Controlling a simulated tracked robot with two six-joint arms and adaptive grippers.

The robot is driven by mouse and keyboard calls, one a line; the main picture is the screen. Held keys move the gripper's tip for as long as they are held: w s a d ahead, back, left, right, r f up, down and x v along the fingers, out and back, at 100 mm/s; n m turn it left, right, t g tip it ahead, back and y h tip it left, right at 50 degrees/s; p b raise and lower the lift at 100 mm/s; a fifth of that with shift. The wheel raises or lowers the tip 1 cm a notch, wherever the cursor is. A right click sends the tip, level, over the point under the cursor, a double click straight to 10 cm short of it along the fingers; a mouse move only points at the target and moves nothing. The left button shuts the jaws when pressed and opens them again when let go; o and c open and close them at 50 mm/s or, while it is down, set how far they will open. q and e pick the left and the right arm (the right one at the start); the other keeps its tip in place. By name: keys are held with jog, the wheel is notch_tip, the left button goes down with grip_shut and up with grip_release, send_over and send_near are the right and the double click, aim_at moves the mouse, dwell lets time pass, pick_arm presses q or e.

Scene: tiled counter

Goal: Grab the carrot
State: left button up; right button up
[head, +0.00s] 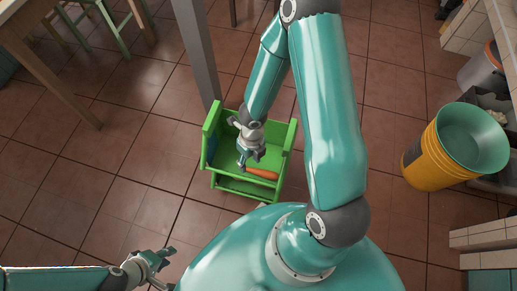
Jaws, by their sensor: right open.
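My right gripper (249,162) is over the crate, just left of and above the carrot. Its jaws are open, and the carrot is not between them as far as I can see. Part of the crate floor is hidden by this gripper and its arm. My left gripper (166,266) is at the lower left, apart from the crate, with its fingers spread and nothing between them.
A grey post (197,50) rises just behind the crate. A wooden table (50,70) is at the upper left. Stacked yellow and green buckets (430,160) stand at the right. Brown tiled floor is clear left of the crate.

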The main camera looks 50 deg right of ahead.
jog(key=d+f+n+b, duration=0.1)
jog(key=f+n+b, duration=0.1)
jog(key=f, duration=0.3)
jog(key=w+d+f+n+h+b, duration=0.1)
jog(key=d+f+n+b, duration=0.1)
jog(key=f+b, duration=0.3)
jog(key=d+f+n+b, duration=0.2)
jog(key=f+b, duration=0.2)
jog(key=f, duration=0.1)
jog(key=shift+w+f+n+t+h, duration=0.1)
jog(key=shift+w+n+t+h, duration=0.2)
jog(key=shift+h, duration=0.1)
notch_tip(320, 180, down, 5)
jog(key=b, duration=0.4)
jog(key=shift+a+f, duration=0.1)
jog(key=shift+a, duration=0.05)
pick_arm(q)
notch_tip(320, 180, down, 17)
jog(key=shift+r, duration=0.15)
pick_arm(e)
grip_shut()
